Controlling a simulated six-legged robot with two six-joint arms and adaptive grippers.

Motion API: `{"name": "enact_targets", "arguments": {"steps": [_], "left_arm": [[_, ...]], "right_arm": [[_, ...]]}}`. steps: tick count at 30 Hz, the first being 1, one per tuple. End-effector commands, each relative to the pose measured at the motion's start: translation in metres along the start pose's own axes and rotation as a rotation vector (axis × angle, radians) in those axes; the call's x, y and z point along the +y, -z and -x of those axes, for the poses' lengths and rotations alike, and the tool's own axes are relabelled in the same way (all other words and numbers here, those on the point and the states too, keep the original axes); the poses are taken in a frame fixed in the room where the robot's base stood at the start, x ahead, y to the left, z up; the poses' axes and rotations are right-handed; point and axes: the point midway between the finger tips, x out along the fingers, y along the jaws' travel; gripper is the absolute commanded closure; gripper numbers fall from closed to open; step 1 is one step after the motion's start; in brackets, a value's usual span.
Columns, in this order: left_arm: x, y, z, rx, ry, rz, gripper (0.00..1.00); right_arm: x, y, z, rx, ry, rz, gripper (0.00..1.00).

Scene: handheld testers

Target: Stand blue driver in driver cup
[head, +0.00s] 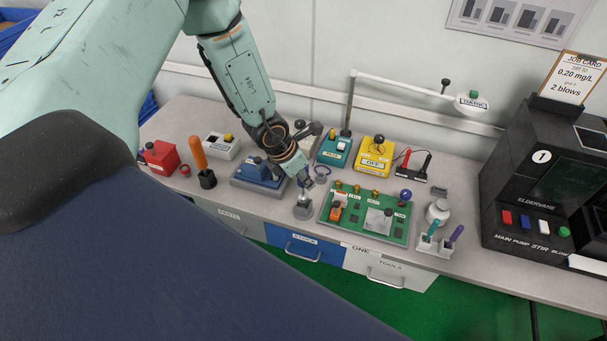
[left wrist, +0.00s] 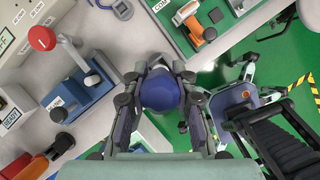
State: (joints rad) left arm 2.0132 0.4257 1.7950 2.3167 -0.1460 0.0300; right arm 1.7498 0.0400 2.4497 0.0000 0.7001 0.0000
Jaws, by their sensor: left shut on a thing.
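My left gripper (head: 303,180) points down over the front middle of the bench. In the left wrist view its fingers (left wrist: 160,82) are shut around a rounded blue handle (left wrist: 161,94), seen end-on, which looks like the blue driver. The driver's shaft is hidden. In the head view, a small grey cup-like piece (head: 303,209) stands below the gripper near the bench's front edge; I cannot tell whether the driver touches it or whether it is the driver cup. A pale holder (head: 432,248) at the right has a teal and a purple handle standing in it. My right gripper is not in view.
A blue tester (head: 257,173) is close left of the gripper and a green board (head: 350,221) close right. An orange-handled tool (head: 198,152) stands upright farther left. The front edge is near.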

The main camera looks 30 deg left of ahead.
Motion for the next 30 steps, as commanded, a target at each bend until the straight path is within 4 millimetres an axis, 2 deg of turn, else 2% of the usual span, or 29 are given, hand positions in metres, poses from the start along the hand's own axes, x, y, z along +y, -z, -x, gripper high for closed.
{"name": "enact_targets", "arguments": {"steps": [3, 30], "left_arm": [[0.0, 0.0022, -0.0057, -0.001, 0.0, 0.0, 1.0], [0.0, 0.0053, -0.0132, -0.001, 0.0, 0.0, 1.0]], "right_arm": [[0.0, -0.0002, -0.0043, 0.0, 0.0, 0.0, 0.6], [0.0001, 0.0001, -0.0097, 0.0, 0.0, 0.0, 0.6]]}}
